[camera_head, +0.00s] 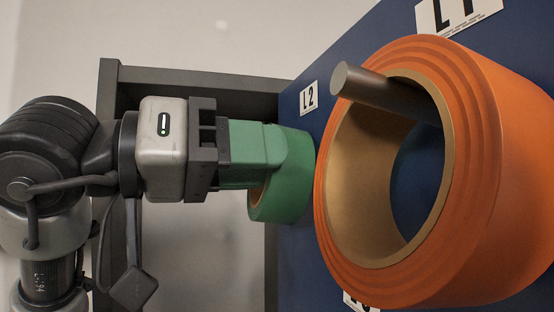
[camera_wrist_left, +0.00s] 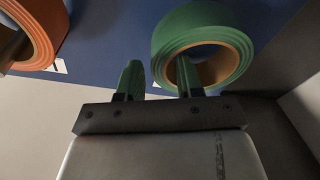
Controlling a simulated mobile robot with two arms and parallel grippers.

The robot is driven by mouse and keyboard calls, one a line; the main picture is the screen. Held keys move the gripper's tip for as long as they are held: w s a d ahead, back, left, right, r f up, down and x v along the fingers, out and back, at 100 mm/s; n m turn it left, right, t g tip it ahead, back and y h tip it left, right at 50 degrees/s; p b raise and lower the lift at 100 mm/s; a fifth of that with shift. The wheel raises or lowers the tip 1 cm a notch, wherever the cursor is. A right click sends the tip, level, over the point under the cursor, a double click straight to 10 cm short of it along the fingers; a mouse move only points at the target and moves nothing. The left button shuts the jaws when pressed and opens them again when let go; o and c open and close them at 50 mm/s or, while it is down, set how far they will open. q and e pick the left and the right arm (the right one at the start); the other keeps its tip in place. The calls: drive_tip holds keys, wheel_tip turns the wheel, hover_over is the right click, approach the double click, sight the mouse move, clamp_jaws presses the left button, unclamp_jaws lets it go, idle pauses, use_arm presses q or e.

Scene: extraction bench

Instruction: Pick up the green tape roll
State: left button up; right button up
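The green tape roll (camera_head: 285,205) has a tan core and sits at the blue panel, just below the L2 label in the head view. It also shows at upper right in the left wrist view (camera_wrist_left: 172,48). My left gripper (camera_head: 268,150), with green fingers, reaches it from the left and overlaps its upper part. In the left wrist view my left gripper (camera_wrist_left: 160,76) is open: one finger is outside the roll's left side with a small gap, and the other is at the core opening. Whether either finger touches is unclear. My right gripper is not in view.
A large orange tape roll (camera_head: 475,190) hangs on a grey peg (camera_head: 375,88) close on the right. The blue panel (camera_head: 345,45) carries the L2 label (camera_head: 308,97) and others partly hidden. A dark grey frame (camera_head: 190,80) stands behind my left arm.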

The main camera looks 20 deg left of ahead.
sight(293, 173)
use_arm(q)
drive_tip(key=p+x, duration=0.1)
drive_tip(key=x, duration=0.3)
drive_tip(key=shift+a+p, duration=0.1)
drive_tip(key=shift+p, duration=0.3)
drive_tip(key=shift+c, duration=0.9)
clamp_jaws()
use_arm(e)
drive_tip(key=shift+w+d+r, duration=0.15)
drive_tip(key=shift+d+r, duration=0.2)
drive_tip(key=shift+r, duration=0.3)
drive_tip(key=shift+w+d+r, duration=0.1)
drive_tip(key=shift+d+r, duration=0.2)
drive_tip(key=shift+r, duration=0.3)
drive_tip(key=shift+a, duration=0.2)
